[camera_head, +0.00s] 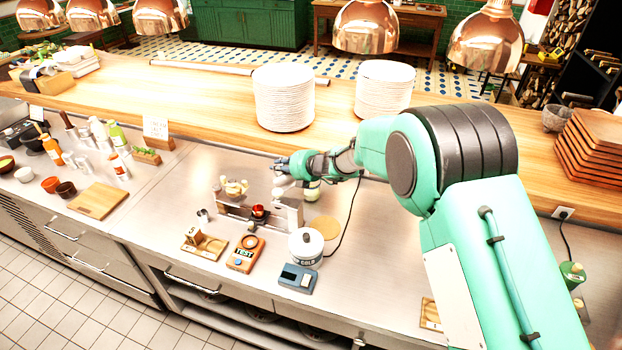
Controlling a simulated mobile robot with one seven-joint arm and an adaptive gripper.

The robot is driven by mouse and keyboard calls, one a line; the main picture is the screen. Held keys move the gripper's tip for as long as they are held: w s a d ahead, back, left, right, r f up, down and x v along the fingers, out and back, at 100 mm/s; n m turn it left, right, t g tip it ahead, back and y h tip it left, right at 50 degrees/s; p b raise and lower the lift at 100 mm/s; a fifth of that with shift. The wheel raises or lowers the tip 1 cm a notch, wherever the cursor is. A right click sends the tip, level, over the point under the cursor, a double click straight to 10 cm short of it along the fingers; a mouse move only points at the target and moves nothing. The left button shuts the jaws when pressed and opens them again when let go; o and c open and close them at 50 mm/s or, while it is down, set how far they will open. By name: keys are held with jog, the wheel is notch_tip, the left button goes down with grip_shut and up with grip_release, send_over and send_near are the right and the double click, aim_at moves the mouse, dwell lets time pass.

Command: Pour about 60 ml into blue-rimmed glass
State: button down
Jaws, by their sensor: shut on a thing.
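My gripper (284,166) is over the far part of the steel counter (375,235), below the plate stacks. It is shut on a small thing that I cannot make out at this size. A pale bottle-like thing (313,190) with a yellow-green part shows just below and right of my gripper; I cannot tell whether they touch. A glass with a blue rim cannot be picked out in this view. My arm comes in from the right and hides part of the counter.
A metal stand (289,212) with a small red cup (258,210) is close below my gripper. A white lidded pot (306,245), a blue scale-like device (298,278) and an orange device (246,253) stand nearer. Plate stacks (283,98) (384,88) are behind. A dark cable crosses the counter.

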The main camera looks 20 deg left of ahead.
aim_at(274, 178)
jog(key=shift+d+f, duration=0.1)
dwell(0.6)
jog(key=shift+s+a+f+h, duration=0.15)
jog(key=shift+a+f+h, duration=0.1)
jog(key=shift+a+h, duration=0.1)
jog(key=shift+s+a+r+n+t+h+p, duration=0.15)
jog(key=shift+a+n+t+h+p, duration=0.3)
jog(key=shift+p, duration=0.7)
jog(key=shift+s+a+f+n+h, duration=0.2)
jog(key=shift+f+n+h, duration=0.2)
jog(key=shift+f, duration=0.3)
jog(key=shift+a+f, duration=0.1)
jog(key=shift+f, duration=0.05)
